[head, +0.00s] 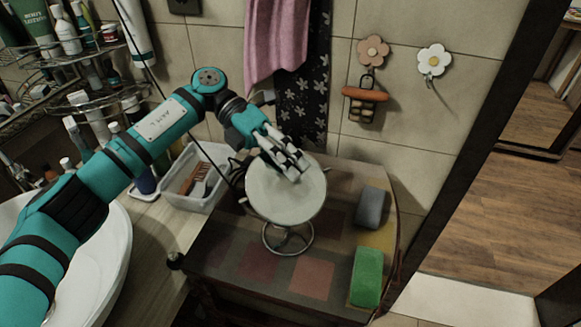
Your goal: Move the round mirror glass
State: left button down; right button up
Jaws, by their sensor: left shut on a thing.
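The round mirror glass (275,204) is a pale disc on a stand with a metal ring base (288,240). It stands on the small patterned wooden table and its face is tilted up. My left gripper (296,170) is at the upper part of the disc, shut on its rim area. The fingers cover part of the top edge, so the exact contact is hidden. My right gripper is not in view.
A grey sponge (371,208) and a green sponge (366,277) lie on the table's right side. A clear bin (187,197) with brushes stands left, beside the white basin (98,262). A pink towel (274,40) hangs behind. The table's front (245,267) is free.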

pick_arm(q)
jog(key=shift+f, duration=0.1)
dwell(0.3)
jog(key=c, duration=1.4)
grip_release()
jog(key=shift+w+a, duration=0.1)
jog(key=v, duration=1.2)
